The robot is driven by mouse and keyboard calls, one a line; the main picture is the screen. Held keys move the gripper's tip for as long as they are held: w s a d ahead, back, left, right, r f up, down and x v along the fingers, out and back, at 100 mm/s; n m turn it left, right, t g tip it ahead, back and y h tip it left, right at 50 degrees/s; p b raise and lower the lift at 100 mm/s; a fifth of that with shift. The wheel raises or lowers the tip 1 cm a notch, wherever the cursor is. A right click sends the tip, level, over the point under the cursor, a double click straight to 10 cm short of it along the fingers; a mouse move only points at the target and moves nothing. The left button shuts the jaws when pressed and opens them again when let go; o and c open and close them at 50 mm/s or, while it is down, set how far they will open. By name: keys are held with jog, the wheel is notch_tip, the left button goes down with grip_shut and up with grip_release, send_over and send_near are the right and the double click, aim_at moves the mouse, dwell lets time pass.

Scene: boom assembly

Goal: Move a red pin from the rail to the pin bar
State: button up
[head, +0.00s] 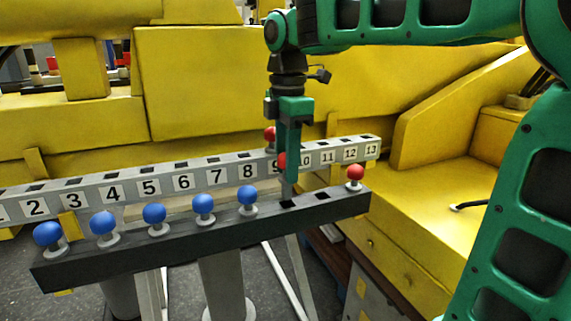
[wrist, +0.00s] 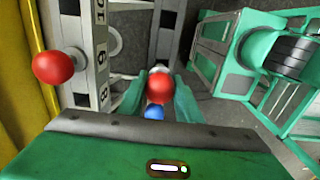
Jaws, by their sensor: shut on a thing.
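My gripper (head: 285,165) is shut on a red pin (head: 280,160), whose red ball also shows between the green fingers in the wrist view (wrist: 160,88). The fingers hide most of this pin. It is upright above the dark rail (head: 190,232), close to an open hole; I cannot tell if its tip is in the hole. Another red pin (head: 355,173) stands at the rail's right end. The grey numbered pin bar (head: 128,191) runs behind the rail. A red pin (head: 270,134) stands in it near number 9, and shows at left in the wrist view (wrist: 52,67).
Several blue pins (head: 154,214) stand along the rail left of my gripper. Open holes (head: 323,194) show in the rail right of them. Yellow machinery (head: 210,85) stands close behind the bar and to the right (head: 440,200).

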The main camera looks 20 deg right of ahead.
aim_at(287, 200)
jog(key=shift+s+f, duration=0.1)
jog(key=shift+f, duration=0.05)
dwell(0.4)
jog(key=shift+f, duration=2.65)
jog(key=o, duration=1.3)
notch_tip(287, 200, up, 11)
jog(key=shift+d+f, duration=0.1)
jog(key=shift+f, duration=0.1)
